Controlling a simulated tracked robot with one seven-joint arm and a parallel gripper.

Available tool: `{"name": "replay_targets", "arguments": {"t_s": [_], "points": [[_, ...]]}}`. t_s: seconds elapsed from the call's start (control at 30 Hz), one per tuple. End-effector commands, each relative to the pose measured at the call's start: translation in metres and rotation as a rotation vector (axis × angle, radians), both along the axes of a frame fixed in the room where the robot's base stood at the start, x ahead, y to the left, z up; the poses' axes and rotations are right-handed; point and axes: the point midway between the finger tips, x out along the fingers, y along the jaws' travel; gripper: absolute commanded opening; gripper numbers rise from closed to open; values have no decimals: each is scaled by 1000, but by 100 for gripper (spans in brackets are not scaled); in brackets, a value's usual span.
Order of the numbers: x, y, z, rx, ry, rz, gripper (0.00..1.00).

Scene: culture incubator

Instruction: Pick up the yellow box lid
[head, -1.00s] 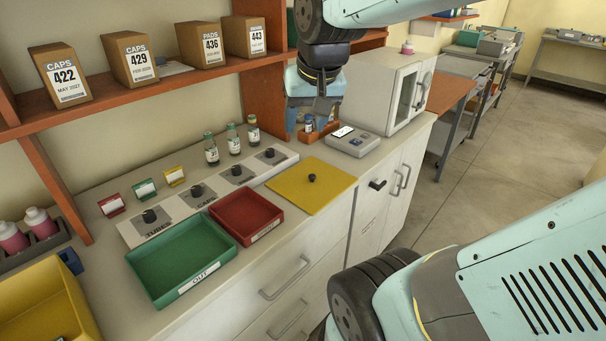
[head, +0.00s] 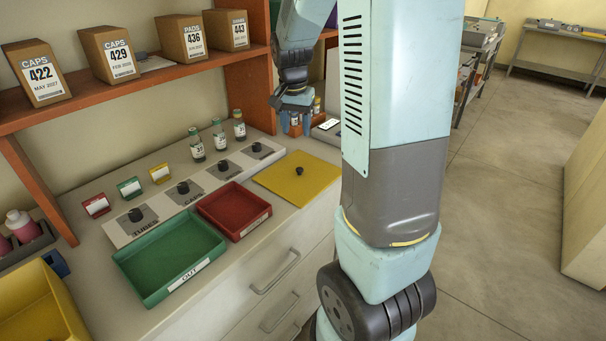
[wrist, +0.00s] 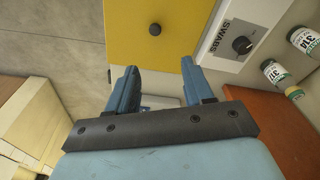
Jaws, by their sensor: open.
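The yellow box lid (head: 297,179) is a flat square panel with a small dark knob (head: 299,170) at its middle. It lies on the counter, right of the red tray. In the wrist view the lid (wrist: 180,28) is at the top, its knob (wrist: 155,29) near the upper middle. My gripper (head: 291,128) hangs above the back of the counter, behind the lid and apart from it. In the wrist view my gripper's two blue fingers (wrist: 161,88) are spread with nothing between them.
A red tray (head: 243,232) and a green tray (head: 140,285) sit left of the lid. Several vials, one of them a capped vial (head: 239,126), stand behind the row of knobbed covers. A wooden upright (head: 248,90) and shelf (head: 150,90) rise behind. The lid's top is clear.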

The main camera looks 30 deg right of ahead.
Motion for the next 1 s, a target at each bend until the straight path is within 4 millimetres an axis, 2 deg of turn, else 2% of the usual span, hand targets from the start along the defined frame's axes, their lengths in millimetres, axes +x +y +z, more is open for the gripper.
{"name": "replay_targets", "arguments": {"t_s": [0.17, 0.5, 0.77, 1.0], "points": [[2, -2, -21, 0, 7, -6, 51], [6, -7, -75, 0, 6, -6, 51], [6, -8, -90, 0, 5, -5, 51], [-1, -7, -121, 0, 7, -6, 51]]}}
